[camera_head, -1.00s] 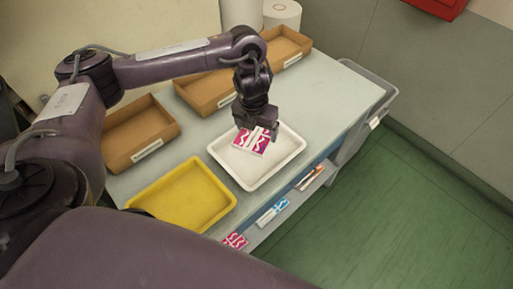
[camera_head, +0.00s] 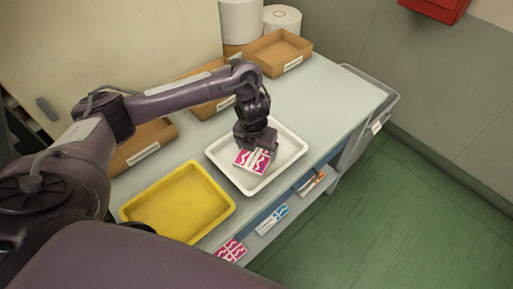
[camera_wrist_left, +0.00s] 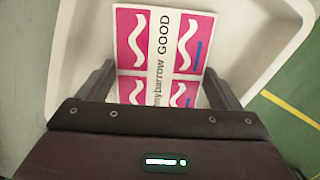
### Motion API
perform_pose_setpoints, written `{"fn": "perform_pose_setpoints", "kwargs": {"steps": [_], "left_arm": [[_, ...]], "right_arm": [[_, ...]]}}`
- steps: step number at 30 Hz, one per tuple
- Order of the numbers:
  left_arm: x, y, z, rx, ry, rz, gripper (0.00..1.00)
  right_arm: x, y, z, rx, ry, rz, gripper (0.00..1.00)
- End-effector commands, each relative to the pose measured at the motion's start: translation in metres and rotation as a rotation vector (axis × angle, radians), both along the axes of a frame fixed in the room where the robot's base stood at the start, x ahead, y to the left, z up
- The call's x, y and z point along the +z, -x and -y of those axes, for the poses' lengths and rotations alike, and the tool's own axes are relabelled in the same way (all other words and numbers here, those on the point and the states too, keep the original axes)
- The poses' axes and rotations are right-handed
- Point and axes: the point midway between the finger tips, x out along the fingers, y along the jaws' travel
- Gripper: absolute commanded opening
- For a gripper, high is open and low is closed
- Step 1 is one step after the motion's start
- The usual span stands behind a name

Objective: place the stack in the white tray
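The stack (camera_head: 253,161) is a flat pack of white and magenta printed pieces with a white band reading "GOOD". In the head view it lies within the outline of the white tray (camera_head: 292,160). My left gripper (camera_head: 256,145) is over the stack, pointing down. In the left wrist view its fingers (camera_wrist_left: 160,92) meet both side edges of the stack (camera_wrist_left: 160,50), with the white tray (camera_wrist_left: 68,60) around and below. I cannot tell whether the stack's underside touches the tray floor. My right gripper is not in view.
A yellow tray (camera_head: 163,203) sits left of the white tray. Cardboard trays (camera_head: 278,55) and white rolls (camera_head: 241,20) stand along the back. Printed packs (camera_head: 272,219) show on a shelf below the table's front edge. A grey bin (camera_head: 370,90) is at the right end.

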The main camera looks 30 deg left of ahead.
Motion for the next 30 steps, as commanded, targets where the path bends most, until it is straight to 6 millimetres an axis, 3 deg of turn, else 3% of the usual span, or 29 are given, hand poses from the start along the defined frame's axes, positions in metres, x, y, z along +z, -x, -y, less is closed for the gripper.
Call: {"fn": "perform_pose_setpoints", "kwargs": {"steps": [3, 13, 24, 30], "left_arm": [[0.0, 0.0, 0.0, 0.0, 0.0, 0.0, 1.0], [0.008, 0.0, 0.0, -0.001, -0.001, 0.002, 1.0], [0.081, 0.007, -0.001, -0.001, -0.002, 0.005, 1.0], [0.109, 0.012, 0.0, -0.001, -0.002, 0.004, 1.0]], "right_arm": [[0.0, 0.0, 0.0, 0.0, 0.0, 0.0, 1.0], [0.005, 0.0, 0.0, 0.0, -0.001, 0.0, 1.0], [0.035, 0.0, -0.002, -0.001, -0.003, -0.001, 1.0], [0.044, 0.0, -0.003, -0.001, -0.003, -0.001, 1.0]]}}
